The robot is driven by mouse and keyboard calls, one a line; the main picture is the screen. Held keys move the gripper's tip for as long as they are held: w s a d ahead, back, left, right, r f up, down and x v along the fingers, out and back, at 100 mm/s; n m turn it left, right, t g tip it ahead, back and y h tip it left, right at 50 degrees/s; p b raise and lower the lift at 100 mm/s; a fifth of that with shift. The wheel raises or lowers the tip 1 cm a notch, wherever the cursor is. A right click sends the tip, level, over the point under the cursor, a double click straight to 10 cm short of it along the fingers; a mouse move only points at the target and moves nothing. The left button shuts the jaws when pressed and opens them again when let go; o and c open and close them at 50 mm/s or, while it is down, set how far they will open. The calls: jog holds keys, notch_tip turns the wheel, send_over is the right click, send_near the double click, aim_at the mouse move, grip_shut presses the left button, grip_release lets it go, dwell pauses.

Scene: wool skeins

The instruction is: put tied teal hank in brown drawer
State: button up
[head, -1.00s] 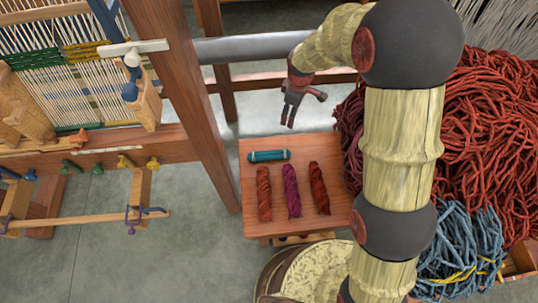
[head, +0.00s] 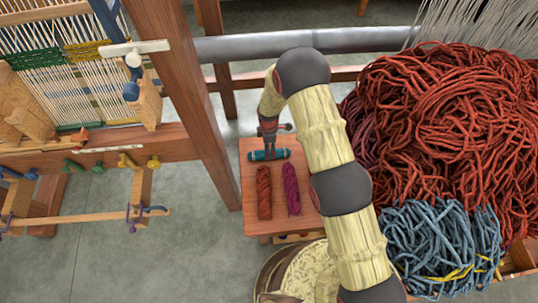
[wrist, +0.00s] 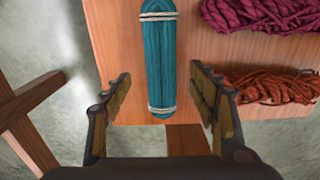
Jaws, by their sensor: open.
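The tied teal hank (head: 283,154) lies near the far edge of the small wooden table (head: 248,190). In the wrist view the teal hank (wrist: 159,55) runs lengthwise, with pale ties near both ends. My gripper (head: 268,150) is over the hank in the head view and hides its middle. In the wrist view my gripper (wrist: 161,78) is open, its fingers on either side of the hank with gaps showing. A pale wooden piece (head: 290,238) shows under the table's near edge; I cannot tell whether it is the brown drawer.
A rust-red skein (head: 264,192) and a magenta skein (head: 291,190) lie beside the hank. A loom post (head: 205,120) stands left of the table. A big red wool heap (head: 450,120) and blue wool (head: 440,240) fill the right. A round basket (head: 300,270) stands in front.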

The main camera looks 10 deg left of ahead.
notch_tip(320, 180, down, 5)
jog(key=shift+s+d+b, duration=0.1)
jog(key=shift+b, duration=0.75)
jog(key=c, duration=1.3)
jog(key=shift+r, duration=0.15)
jog(key=shift+c, duration=0.2)
